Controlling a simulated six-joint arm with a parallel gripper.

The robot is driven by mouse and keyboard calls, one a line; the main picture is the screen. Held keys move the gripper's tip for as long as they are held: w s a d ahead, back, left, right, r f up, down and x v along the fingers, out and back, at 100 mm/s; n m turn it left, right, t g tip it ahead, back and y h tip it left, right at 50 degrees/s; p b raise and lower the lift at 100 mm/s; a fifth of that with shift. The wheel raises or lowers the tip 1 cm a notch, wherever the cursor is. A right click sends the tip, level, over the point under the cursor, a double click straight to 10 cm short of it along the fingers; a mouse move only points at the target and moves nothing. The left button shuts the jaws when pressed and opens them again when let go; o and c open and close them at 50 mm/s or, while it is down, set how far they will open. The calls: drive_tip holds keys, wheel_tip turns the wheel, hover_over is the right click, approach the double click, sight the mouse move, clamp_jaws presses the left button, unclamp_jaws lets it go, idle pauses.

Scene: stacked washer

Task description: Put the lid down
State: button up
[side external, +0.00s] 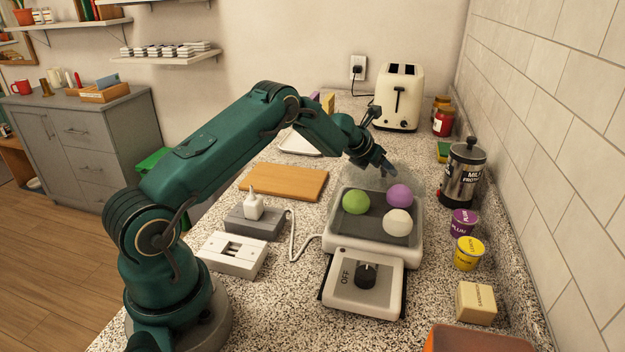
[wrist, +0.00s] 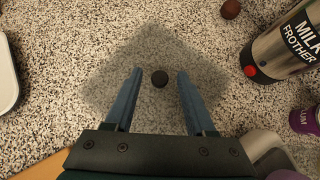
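The lid (wrist: 160,48) is a clear, faintly grey square with a small dark round knob (wrist: 160,78). In the side view the lid (side external: 368,178) shows faintly just behind the white appliance (side external: 415,258). My gripper (side external: 386,163) is above the lid, fingers pointing down. In the wrist view my gripper (wrist: 159,74) has its two blue fingers apart, with the knob between them and a clear gap on each side. The appliance's dark top is uncovered and bears a green ball (side external: 356,201), a purple ball (side external: 399,195) and a white ball (side external: 398,222).
A milk frother (side external: 463,175) stands right of the lid, with plum (side external: 463,223) and lemon (side external: 468,253) cups nearer. A toaster (side external: 398,97) stands behind. A wooden board (side external: 283,182) lies left. A control box (side external: 364,283) with its dial by OFF sits in front.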

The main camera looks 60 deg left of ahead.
drive_tip(key=shift+s+d+r, duration=0.1)
drive_tip(key=shift+s+r, duration=0.25)
drive_tip(key=shift+r, duration=0.25)
drive_tip(key=v, duration=1.1)
drive_tip(key=d+r+m+t+h, duration=0.2)
drive_tip(key=d+r+m+h, duration=0.1)
drive_tip(key=d+r+m, duration=0.6)
drive_tip(key=s+d+r+m+g+h, duration=0.1)
drive_tip(key=s+d+r+m+h, duration=0.1)
drive_tip(key=s+d+m, duration=0.3)
drive_tip(key=s+d+r+m+h, duration=0.2)
drive_tip(key=s+d+m, duration=0.1)
drive_tip(key=d+m, duration=0.45)
drive_tip(key=s+d+f+m+g+y, duration=0.1)
drive_tip(key=s+d+f+m+g, duration=0.2)
drive_tip(key=s+m, duration=0.8)
drive_tip(key=s+a+f+m+g+y, duration=0.1)
drive_tip(key=s+a+f+m+y, duration=0.3)
drive_tip(key=s, duration=0.4)
drive_tip(key=shift+s+a+f+m+g, duration=0.3)
drive_tip(key=shift+a+f+m, duration=0.15)
drive_tip(key=shift+m, duration=0.4)
